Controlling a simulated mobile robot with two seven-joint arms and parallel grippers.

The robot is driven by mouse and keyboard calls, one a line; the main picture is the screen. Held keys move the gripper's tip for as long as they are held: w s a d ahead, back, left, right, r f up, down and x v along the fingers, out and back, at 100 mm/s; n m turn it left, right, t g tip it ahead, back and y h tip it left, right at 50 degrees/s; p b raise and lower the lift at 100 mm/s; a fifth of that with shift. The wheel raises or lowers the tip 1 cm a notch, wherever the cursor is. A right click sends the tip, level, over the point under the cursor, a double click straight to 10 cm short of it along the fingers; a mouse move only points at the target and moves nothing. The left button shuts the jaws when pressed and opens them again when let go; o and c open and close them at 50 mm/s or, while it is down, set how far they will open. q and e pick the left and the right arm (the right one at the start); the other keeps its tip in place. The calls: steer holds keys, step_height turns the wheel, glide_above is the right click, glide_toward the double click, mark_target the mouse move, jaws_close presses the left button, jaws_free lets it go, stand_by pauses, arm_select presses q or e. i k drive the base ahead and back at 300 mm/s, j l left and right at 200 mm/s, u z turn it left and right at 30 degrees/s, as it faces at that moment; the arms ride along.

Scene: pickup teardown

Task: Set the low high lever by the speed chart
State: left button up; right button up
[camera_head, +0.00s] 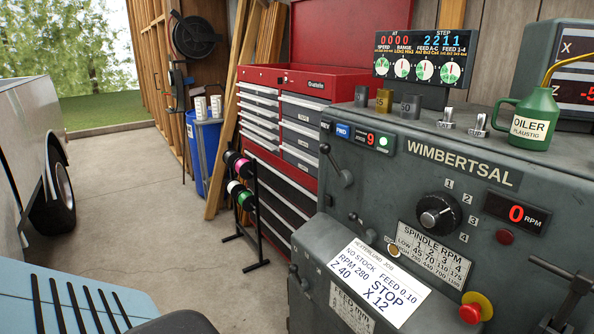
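The grey Wimbertsal lathe headstock (470,160) fills the right side. The spindle RPM speed chart (433,255) is on its front, with LOW and HIGH rows under columns 1 to 4. A dark lever (366,228) projects left of the chart; another lever with a round knob (340,168) is higher up. No LOW or HIGH label is readable beside either, so I cannot tell which is the range lever. A black selector dial (438,213) sits above the chart, with numbers 1 to 4 to its right.
A white job card (376,282) reads RPM 280. The RPM display (516,213) shows 0. A red stop button (474,307) is at lower right. A green oiler (528,121) stands on the headstock. A red tool chest (300,85) and open floor (140,220) are left.

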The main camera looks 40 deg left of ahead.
mark_target(344, 178)
steer(key=u, duration=1.2)
